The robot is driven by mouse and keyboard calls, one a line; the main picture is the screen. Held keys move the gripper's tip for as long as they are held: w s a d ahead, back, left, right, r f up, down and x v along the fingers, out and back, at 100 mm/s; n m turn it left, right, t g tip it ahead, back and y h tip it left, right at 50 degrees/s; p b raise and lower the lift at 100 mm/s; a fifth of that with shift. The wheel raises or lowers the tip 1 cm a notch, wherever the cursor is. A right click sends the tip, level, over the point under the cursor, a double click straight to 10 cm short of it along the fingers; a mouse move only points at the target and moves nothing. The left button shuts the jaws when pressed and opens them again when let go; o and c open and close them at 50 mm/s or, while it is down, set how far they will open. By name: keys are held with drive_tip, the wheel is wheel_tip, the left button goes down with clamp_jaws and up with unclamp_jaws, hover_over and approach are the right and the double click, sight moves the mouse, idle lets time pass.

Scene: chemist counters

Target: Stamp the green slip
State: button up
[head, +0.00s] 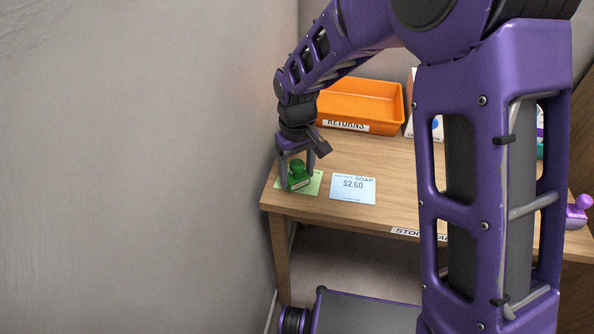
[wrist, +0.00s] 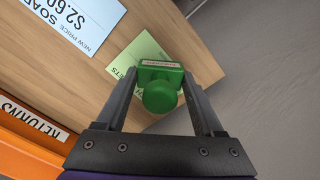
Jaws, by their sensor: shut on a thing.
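The green slip (head: 314,184) lies on the wooden counter near its front left corner; part of it also shows in the wrist view (wrist: 122,57). A green stamp (head: 298,174) with a round knob handle is between my fingers, upright over the slip. In the wrist view the stamp (wrist: 161,92) covers part of the slip. My gripper (head: 297,184) is shut on the stamp. The stamp's underside is hidden, so I cannot tell whether it touches the slip.
A pale blue soap price card (head: 353,188) lies just right of the slip. An orange returns tray (head: 360,103) stands behind. A purple stamp (head: 578,212) is at the far right. A grey wall (head: 150,170) is close on the left. The counter (head: 385,160) is bare between card and tray.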

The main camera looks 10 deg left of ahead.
drive_tip(key=shift+r+p, duration=2.35)
drive_tip(key=shift+r, duration=1.05)
